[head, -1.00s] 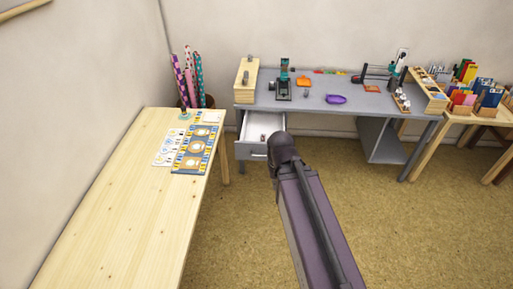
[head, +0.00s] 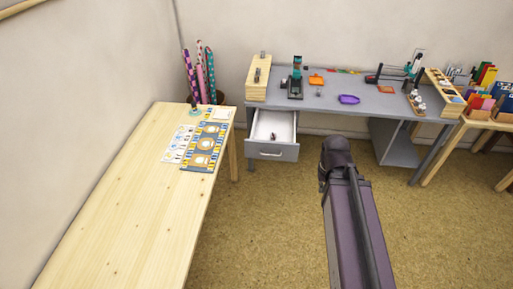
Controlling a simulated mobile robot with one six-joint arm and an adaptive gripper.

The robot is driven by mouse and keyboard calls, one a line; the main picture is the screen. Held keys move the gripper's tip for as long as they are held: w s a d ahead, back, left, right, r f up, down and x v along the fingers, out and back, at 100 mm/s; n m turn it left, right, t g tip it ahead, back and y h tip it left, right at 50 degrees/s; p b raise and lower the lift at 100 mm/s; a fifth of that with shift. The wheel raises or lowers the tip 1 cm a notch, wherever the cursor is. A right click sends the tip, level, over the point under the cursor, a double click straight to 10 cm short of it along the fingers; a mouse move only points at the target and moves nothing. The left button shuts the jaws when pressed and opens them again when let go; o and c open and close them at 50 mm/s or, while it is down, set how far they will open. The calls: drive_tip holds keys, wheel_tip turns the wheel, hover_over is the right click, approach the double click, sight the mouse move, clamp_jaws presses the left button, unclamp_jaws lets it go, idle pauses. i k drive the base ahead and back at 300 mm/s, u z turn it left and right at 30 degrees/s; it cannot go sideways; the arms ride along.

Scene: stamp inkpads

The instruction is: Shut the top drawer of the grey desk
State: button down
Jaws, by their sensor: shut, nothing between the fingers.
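The grey desk (head: 345,103) stands against the back wall. Its top drawer (head: 272,153) is pulled out at the desk's left end. The drawer has a grey front with a pale handle and a white inside, and a small item (head: 273,136) lies in it. My arm rises from the bottom right, and its dark end joint is to the right of the drawer, apart from it in the picture. My gripper is not in view; the arm may hide it.
A wooden table (head: 140,200) with printed cards fills the left side. Rolled paper tubes (head: 199,72) stand in the corner. The desk top holds a wooden box (head: 257,88), a stamp press (head: 296,80) and a purple pad (head: 349,99). The floor before the drawer is clear.

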sight(259, 145)
drive_tip(key=u, duration=0.05)
drive_tip(key=i, duration=1)
drive_tip(key=z, duration=0.05)
